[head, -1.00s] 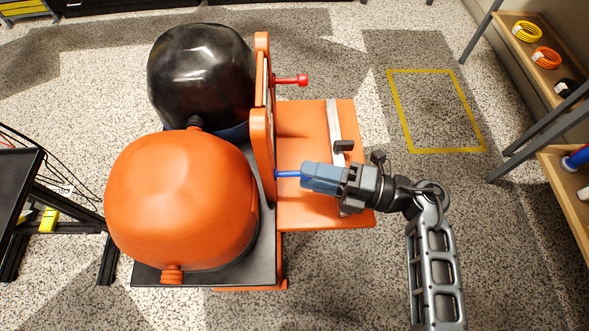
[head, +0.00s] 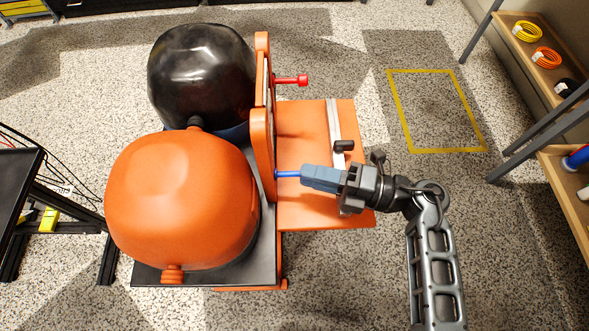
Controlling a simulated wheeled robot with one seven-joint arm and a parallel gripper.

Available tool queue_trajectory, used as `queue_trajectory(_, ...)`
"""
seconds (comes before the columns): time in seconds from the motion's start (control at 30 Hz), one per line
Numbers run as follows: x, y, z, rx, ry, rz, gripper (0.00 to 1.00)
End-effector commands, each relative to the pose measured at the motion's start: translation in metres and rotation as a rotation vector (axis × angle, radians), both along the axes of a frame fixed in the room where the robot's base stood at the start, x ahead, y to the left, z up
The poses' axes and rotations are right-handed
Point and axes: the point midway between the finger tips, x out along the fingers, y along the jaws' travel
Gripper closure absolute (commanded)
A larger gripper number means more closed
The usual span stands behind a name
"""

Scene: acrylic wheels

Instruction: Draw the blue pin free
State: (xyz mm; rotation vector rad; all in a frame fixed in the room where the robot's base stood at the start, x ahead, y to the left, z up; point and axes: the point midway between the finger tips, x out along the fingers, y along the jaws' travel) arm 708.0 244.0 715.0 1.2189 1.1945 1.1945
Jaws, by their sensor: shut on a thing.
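The blue pin (head: 287,174) sticks out to the right from the orange upright plate (head: 261,150) of the machine. Its left end meets the plate and its right end goes into my gripper (head: 318,178). My gripper is shut on the pin's outer end, and the fingers hide that end. The arm reaches in from the lower right. How deep the pin sits in the plate cannot be seen.
A red pin (head: 292,80) sticks out farther back on the machine. An orange shelf (head: 300,118) with a pale metal bar (head: 334,120) lies below my gripper. A big orange dome (head: 180,200) and a black dome (head: 200,75) stand left. Floor on the right is clear.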

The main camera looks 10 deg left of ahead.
Motion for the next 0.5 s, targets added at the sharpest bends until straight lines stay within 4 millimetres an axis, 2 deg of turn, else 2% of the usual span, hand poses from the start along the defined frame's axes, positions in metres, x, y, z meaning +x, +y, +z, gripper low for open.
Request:
queue_trajectory(0.1,-0.0001,-0.0001,-0.0003,0.000,0.000,0.000,1.00)
queue_trajectory(0.5,0.0012,-0.0040,-0.0003,0.000,0.000,0.000,1.00)
